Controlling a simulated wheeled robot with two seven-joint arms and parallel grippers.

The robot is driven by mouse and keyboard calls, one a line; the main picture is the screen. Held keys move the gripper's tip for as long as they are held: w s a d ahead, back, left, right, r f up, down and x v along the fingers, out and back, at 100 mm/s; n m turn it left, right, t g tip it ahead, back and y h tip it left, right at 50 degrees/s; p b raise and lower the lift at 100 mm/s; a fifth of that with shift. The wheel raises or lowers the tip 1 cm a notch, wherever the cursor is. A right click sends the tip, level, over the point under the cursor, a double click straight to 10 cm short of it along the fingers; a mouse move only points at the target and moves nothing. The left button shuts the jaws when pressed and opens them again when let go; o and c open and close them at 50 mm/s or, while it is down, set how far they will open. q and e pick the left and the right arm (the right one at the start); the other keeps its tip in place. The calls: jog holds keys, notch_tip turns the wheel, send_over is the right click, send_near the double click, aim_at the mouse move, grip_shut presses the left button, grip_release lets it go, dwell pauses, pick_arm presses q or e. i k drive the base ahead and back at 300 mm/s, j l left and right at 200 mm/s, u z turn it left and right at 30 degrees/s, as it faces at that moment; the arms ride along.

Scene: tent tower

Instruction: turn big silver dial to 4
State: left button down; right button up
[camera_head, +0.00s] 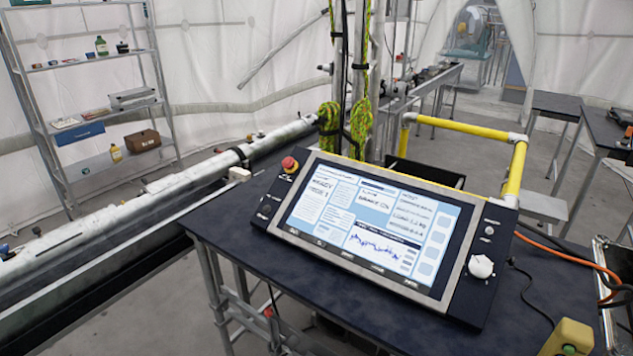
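The big silver dial (481,266) is a pale, roundish knob on the right side of the dark control console (462,300). Its scale marks and pointer are too small to read, so I cannot tell its setting. Smaller controls (489,231) sit above it on the same side strip. The console's lit screen (372,226) shows text panels and a blue graph. Neither of my grippers shows in the head view.
The console lies tilted on a dark table (232,222). A red button (290,164) sits at its upper left corner. A yellow rail (517,167) stands behind. A yellowish block (567,339), orange cable (570,255) and dark cable (533,290) lie to the right.

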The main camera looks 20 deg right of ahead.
aim_at(480, 267)
jog(key=z, duration=1.6)
